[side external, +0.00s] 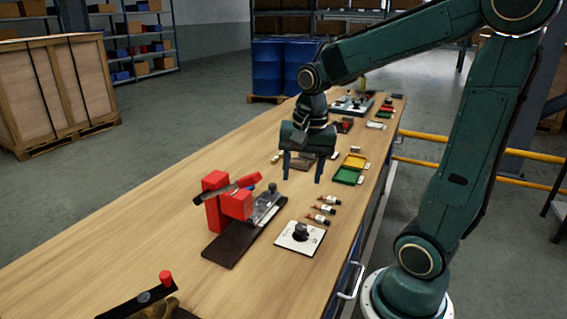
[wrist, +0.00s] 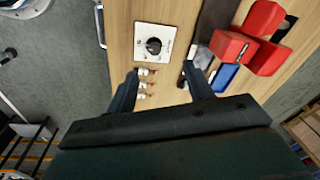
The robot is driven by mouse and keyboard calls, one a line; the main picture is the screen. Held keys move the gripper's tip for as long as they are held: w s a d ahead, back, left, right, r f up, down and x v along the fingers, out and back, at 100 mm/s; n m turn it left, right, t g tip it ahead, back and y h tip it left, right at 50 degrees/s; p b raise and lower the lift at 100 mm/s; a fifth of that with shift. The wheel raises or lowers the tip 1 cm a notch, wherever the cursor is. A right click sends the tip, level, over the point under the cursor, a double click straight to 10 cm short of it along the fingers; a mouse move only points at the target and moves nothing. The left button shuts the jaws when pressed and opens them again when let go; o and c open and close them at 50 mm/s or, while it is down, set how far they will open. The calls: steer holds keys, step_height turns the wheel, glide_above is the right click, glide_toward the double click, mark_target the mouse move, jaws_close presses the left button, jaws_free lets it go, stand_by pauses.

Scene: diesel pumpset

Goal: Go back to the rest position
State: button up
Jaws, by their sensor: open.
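My gripper (side external: 303,168) is open and empty. It hangs with its fingers pointing down above the wooden workbench (side external: 140,203), behind the red device and the knob plate in the side view. In the wrist view its two dark fingers (wrist: 160,88) are spread apart with nothing held between them. Small bottle-like parts (wrist: 146,84) show near the left finger there, and lie in a row on the bench in the side view (side external: 322,209). I cannot tell the exact height of the fingertips above the bench.
A red block device (side external: 236,204) on a dark base stands near my gripper. A white plate with a black knob (side external: 300,237) lies beside it. Green and yellow trays (side external: 348,175) lie to the right. A lever with a red knob (side external: 165,278) is at the front. The bench's left side is clear.

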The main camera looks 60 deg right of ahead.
steer(key=s+a+r+n+t, duration=0.4)
steer(key=s+a+n, duration=0.4)
steer(key=n, duration=0.5)
steer(key=shift+s+a+r+n, duration=0.3)
steer(key=shift+a+r, duration=0.15)
steer(key=shift+a, duration=0.15)
